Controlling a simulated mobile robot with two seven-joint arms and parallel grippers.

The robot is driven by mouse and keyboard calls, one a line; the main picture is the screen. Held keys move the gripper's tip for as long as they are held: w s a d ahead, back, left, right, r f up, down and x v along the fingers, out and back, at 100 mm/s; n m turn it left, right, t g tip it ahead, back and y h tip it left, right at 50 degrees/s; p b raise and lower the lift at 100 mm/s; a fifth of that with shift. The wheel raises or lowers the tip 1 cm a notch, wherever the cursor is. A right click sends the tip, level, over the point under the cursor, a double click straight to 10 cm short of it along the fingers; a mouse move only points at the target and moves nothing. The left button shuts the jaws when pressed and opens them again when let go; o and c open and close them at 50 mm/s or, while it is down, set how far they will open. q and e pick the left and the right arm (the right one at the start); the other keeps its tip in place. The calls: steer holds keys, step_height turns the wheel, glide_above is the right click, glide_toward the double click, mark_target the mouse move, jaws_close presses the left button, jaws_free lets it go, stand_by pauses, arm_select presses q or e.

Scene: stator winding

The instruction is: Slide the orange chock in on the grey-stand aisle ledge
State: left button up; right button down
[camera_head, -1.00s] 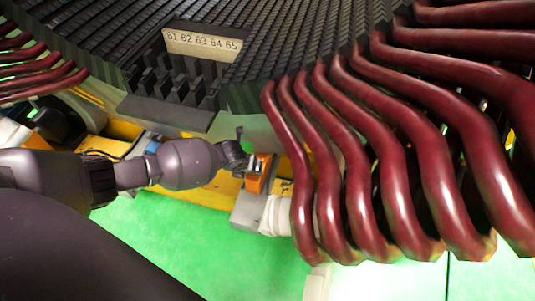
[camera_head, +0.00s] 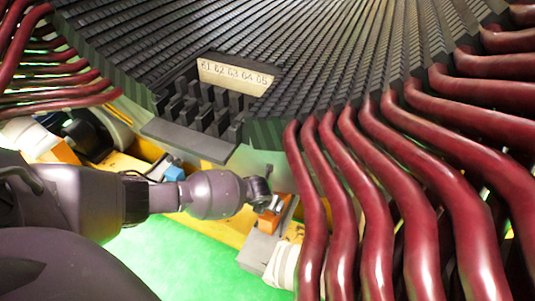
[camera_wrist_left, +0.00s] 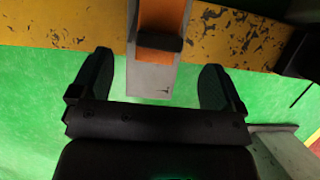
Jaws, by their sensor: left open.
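The orange chock (camera_head: 268,221) sits on the grey stand (camera_head: 258,248), beside the yellow beam and below the stator's edge. In the left wrist view the chock (camera_wrist_left: 161,20) lies on the grey ledge (camera_wrist_left: 150,80), with a dark block across its lower end. My left gripper (camera_head: 262,192) reaches in from the left and is at the chock in the head view. In the left wrist view the gripper (camera_wrist_left: 157,85) is open, one finger on each side of the ledge, with clear gaps. My right gripper is not in view.
Dark red coils (camera_head: 375,230) hang close on the right of the stand. The stator core (camera_head: 330,60) with a numbered plate (camera_head: 235,76) is above. A yellow beam (camera_wrist_left: 75,25) runs behind the ledge. Green floor (camera_head: 180,265) is clear below.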

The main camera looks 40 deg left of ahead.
arm_select(q)
steer(key=b+x, duration=0.1)
steer(key=x, duration=0.1)
steer(key=b+x, duration=0.1)
steer(key=x, duration=0.1)
steer(key=b+x, duration=0.1)
steer(key=x, duration=0.2)
steer(key=shift+s+f, duration=0.1)
steer(key=shift+s, duration=0.25)
steer(key=shift+w+f, duration=0.3)
steer(key=shift+f, duration=0.05)
steer(key=shift+w, duration=0.15)
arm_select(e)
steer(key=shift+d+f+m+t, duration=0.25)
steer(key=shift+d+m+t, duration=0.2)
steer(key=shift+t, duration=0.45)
arm_select(q)
steer(key=shift+r, duration=0.1)
steer(key=c, duration=1.3)
steer(key=o, duration=1.3)
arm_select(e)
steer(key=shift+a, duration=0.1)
